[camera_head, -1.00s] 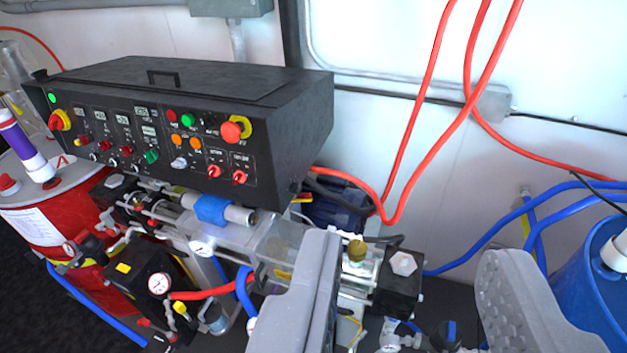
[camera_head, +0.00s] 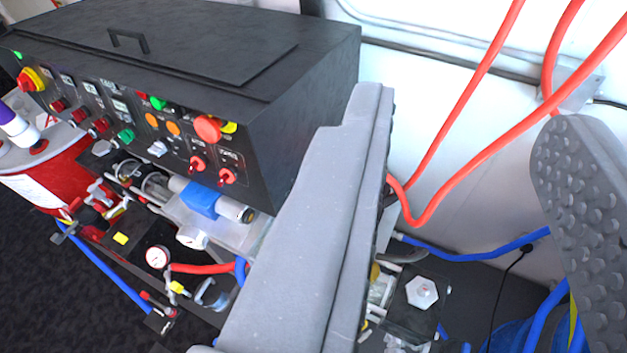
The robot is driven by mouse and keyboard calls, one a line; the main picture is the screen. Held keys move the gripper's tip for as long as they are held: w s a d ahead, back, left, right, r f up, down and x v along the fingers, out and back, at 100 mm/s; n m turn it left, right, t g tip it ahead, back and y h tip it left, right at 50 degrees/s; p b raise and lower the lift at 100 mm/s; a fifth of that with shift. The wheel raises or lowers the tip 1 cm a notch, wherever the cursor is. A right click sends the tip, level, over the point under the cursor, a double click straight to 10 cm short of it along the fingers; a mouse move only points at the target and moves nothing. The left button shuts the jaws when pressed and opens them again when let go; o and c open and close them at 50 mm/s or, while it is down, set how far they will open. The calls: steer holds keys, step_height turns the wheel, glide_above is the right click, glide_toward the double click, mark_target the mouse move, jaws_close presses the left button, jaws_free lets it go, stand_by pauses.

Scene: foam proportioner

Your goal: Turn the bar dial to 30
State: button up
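A black control box has a sloped front panel (camera_head: 100,85) with buttons, small displays and knobs in the left of the view. A pale grey knob (camera_head: 157,148) and two red knobs, one upper left (camera_head: 197,163) and one lower right (camera_head: 227,177), sit on its lower right part. The panel labels are too small to read, so I cannot tell which knob is the bar dial or its setting. My gripper (camera_head: 470,108) is open and empty, its two grey fingers wide apart. It is right of the panel, with the left finger overlapping the box's right side in view.
A red emergency button (camera_head: 208,128) is at the panel's upper right. Pipes and a white gauge (camera_head: 157,257) lie below the box. Red hoses (camera_head: 470,170) hang between my fingers before the white wall. A red drum (camera_head: 60,185) stands at left.

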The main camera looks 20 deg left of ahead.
steer(key=o, duration=0.3)
steer(key=shift+w+f, duration=0.1)
steer(key=shift+w, duration=0.05)
steer(key=w+a+f+m+g+y+p, duration=0.1)
steer(key=w+a+f+m+g+y, duration=0.25)
steer(key=w+f, duration=0.45)
steer(key=w+a+f+m+g+y, duration=0.2)
steer(key=w+a+f+g+y, duration=0.15)
steer(key=f, duration=0.85)
steer(key=w+a+f+m+g+y+p, duration=0.1)
steer(key=w+a+f+m+g+y, duration=0.25)
steer(key=w+f, duration=0.45)
steer(key=w+d+f+m+g+y+p, duration=0.15)
steer(key=f+m+y, duration=0.25)
steer(key=f, duration=0.5)
steer(key=w+d+f+m+y, duration=0.25)
steer(key=f+m, duration=0.25)
steer(key=f, duration=0.3)
steer(key=x, duration=0.7)
steer(key=shift+w+a+y+p, duration=0.15)
steer(key=shift+a+y+p, duration=0.15)
steer(key=shift+a+p, duration=0.1)
steer(key=shift+c, duration=0.3)
